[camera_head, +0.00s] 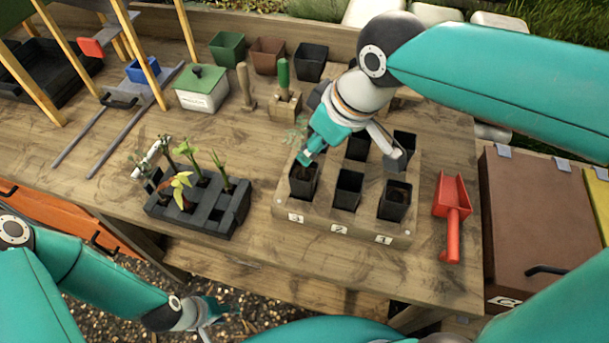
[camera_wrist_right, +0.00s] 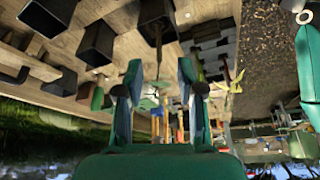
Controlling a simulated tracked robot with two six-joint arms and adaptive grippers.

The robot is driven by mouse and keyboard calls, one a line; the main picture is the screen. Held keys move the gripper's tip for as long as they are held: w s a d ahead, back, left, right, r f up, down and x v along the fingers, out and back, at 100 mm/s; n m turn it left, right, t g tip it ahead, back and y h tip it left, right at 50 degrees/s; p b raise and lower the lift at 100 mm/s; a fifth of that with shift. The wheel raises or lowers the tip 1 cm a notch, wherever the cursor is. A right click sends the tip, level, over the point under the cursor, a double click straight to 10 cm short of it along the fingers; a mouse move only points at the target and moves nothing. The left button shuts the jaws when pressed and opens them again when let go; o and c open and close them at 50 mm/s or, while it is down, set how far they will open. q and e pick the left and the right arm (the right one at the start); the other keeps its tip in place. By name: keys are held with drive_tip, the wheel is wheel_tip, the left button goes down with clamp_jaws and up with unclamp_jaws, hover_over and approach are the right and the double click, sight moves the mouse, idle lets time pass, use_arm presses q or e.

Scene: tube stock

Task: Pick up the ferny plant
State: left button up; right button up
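A pale green feathery plant (camera_head: 292,136), which looks like the ferny one, shows just left of my right gripper in the head view. Its base is hidden behind the gripper. My right gripper (camera_head: 350,155) is over the wooden pot holder (camera_head: 325,222), with its fingers apart. In the right wrist view the fingers (camera_wrist_right: 159,90) are spread, with small pale green foliage between or beyond them; I cannot tell if they touch it. My left gripper (camera_head: 212,318) is low in front of the table, fingers apart and empty.
The holder has several black pots, with front labels 3, 2 and 1. A black tray (camera_head: 225,222) with several seedlings stands to its left. A red scoop (camera_head: 452,205) lies to its right. A dibber (camera_head: 245,85) and empty pots (camera_head: 267,55) stand behind.

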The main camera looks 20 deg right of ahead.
sight(303, 171)
drive_tip(key=shift+w+p+x, duration=0.15)
drive_tip(key=shift+p+x, duration=0.1)
drive_tip(key=shift+x, duration=1.2)
drive_tip(key=shift+w+p+x, duration=0.15)
drive_tip(key=shift+p+x, duration=0.1)
drive_tip(key=shift+x, duration=1.2)
drive_tip(key=shift+a+r, duration=0.1)
drive_tip(key=shift+r, duration=0.05)
clamp_jaws()
